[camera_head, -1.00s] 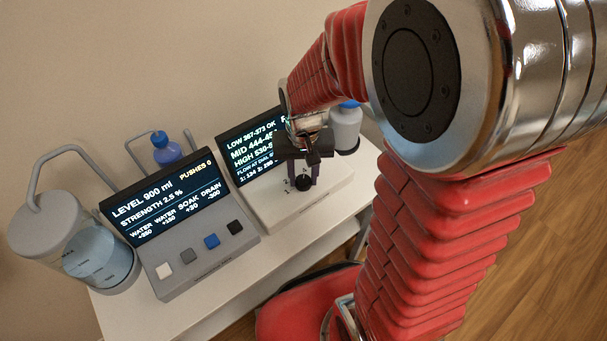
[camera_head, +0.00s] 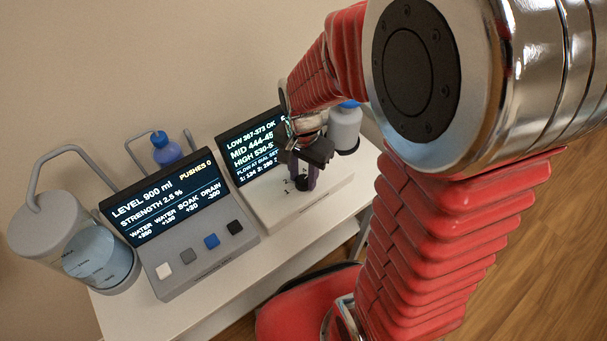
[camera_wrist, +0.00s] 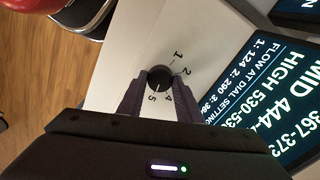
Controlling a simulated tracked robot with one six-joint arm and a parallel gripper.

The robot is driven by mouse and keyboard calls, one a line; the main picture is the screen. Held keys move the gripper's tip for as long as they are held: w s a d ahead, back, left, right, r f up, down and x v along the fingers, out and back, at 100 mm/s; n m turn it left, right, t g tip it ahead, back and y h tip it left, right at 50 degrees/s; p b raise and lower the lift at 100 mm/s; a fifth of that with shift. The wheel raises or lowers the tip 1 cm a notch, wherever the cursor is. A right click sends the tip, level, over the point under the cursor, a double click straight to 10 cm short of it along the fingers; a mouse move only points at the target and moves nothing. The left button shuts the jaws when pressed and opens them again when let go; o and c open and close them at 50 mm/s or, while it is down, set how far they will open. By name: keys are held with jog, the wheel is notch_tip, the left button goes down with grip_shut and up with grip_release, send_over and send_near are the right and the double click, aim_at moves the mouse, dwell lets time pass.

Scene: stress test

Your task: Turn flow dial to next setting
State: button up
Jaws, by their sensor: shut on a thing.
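The flow dial (camera_wrist: 160,77) is a small round black knob on the pale top of the flow unit (camera_wrist: 112,80). The wrist view shows the printed numbers 1, 2, 4 and 5 around it; 3 is not visible there. I cannot clearly read the dial's pointer. My gripper (camera_wrist: 161,81) is shut on the dial, with one dark purple finger on each side. In the head view, my gripper (camera_head: 304,183) comes down over the dial (camera_head: 302,183) and partly hides it. The flow screen (camera_head: 250,150) lists LOW, MID and HIGH ranges, its right part hidden by my arm.
A button panel (camera_head: 203,262) with a screen reading LEVEL 900 ml and PUSHES 0 stands left. Beside it are a clear tank (camera_head: 98,255) and a blue bottle (camera_head: 167,151). A grey, blue-capped bottle (camera_head: 345,127) stands close behind my gripper. All share a white table (camera_head: 122,313).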

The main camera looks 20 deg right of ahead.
aim_at(303, 180)
dwell(0.4)
jog(key=o, duration=1)
jog(key=shift+o, duration=0.2)
jog(key=shift+r, duration=0.15)
notch_tip(303, 180, up, 14)
jog(key=shift+f, duration=0.25)
jog(key=shift+w, duration=0.1)
